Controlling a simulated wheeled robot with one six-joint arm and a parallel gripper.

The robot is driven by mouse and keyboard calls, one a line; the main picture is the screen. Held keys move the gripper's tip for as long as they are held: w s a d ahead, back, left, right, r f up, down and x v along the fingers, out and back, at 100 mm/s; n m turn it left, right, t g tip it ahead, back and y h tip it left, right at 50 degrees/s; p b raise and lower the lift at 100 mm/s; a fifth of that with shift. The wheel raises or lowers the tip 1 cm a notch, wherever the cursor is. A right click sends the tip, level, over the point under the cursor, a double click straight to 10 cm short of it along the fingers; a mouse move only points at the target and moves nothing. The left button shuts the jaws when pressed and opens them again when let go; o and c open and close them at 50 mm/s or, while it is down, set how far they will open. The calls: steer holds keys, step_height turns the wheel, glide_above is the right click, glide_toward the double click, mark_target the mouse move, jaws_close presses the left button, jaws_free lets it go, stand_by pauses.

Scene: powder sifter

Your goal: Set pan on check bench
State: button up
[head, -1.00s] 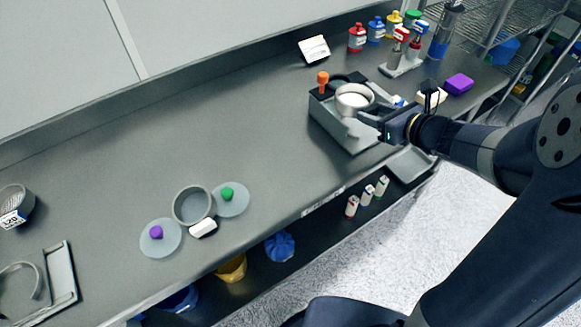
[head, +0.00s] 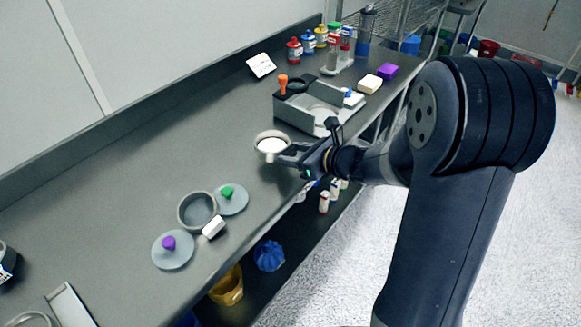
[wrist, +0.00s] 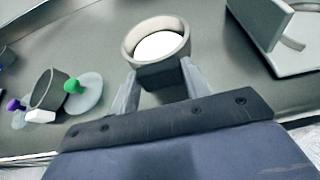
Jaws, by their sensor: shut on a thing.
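The pan, a round grey ring-walled dish (head: 271,135) with white contents, is held above the bench in the head view. It also shows in the wrist view (wrist: 160,62), between my fingertips at its near side. My gripper (head: 288,154) is shut on the pan; its two fingers show in the wrist view (wrist: 160,85). The grey bench top (head: 150,180) runs below. The pan looks roughly level, and how high it is above the bench is hard to tell.
An empty grey round pan (head: 197,210) stands left on the bench, beside a lid with a green knob (head: 232,199), a lid with a purple knob (head: 172,250) and a white block (head: 214,227). The grey sifter station (head: 307,110) stands to the right. Coloured bottles (head: 308,42) stand behind.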

mark_target(295, 174)
steer(key=shift+f, duration=1.95)
steer(key=shift+f+b, duration=0.1)
steer(key=shift+b, duration=0.3)
steer(key=o, duration=1)
steer(key=shift+o, duration=0.2)
steer(key=v, duration=1.2)
